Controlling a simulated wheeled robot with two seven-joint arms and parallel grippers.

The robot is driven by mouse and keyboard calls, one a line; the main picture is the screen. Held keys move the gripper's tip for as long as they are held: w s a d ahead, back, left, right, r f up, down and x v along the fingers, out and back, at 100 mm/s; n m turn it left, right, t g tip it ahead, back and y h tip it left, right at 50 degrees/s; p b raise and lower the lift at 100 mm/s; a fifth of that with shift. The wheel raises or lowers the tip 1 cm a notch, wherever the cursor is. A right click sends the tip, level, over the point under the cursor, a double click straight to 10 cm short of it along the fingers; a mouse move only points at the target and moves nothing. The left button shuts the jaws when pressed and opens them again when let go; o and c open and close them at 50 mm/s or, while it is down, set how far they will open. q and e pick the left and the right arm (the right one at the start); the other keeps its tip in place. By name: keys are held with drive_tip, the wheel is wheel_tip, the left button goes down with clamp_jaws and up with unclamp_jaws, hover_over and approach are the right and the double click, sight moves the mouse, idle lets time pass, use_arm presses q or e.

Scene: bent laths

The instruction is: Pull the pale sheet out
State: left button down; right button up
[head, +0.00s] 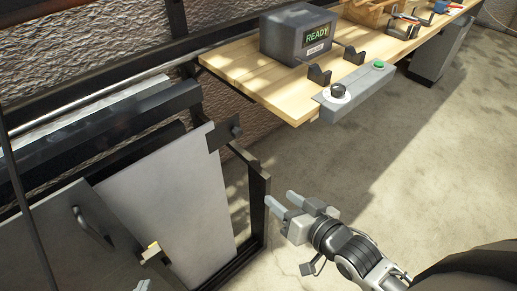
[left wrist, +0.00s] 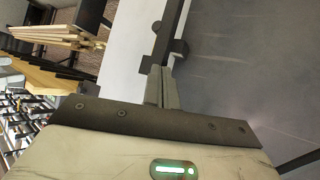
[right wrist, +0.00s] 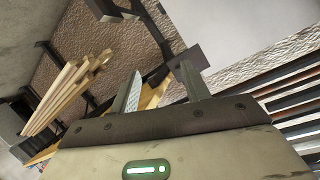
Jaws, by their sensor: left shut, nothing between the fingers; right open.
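The pale sheet (head: 170,205) stands upright in a dark rack at the left of the head view, partly behind a grey panel (head: 50,240) with a curved handle. A dark plate (head: 225,133) lies at the sheet's upper right corner. In the left wrist view my left gripper (left wrist: 161,87) is shut and empty, close to a dark bar at the grey panel's edge; I cannot tell whether it touches. The pale sheet (left wrist: 125,60) shows left of it. My right gripper (head: 283,203) is open and empty, right of the rack's end post, apart from the sheet.
The dark rack frame (head: 258,190) stands between the sheet and my right gripper. A wooden bench (head: 250,78) behind carries a grey box marked READY (head: 298,33) and a control strip (head: 355,92) with a green button. The floor (head: 400,160) at right is clear.

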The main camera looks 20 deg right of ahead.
wheel_tip(320, 180, up, 4)
drive_tip(key=w+d+f+m+t+y+b, duration=0.1)
drive_tip(key=w+d+m+t+y+b, duration=0.15)
drive_tip(key=m+b, duration=0.2)
drive_tip(key=b, duration=0.1)
approach(240, 134)
drive_tip(key=shift+n+t+h, duration=0.35)
drive_tip(key=shift+t, duration=0.1)
drive_tip(key=x, duration=0.8)
drive_tip(key=shift+a+f, duration=0.25)
drive_tip(key=shift+a, duration=0.2)
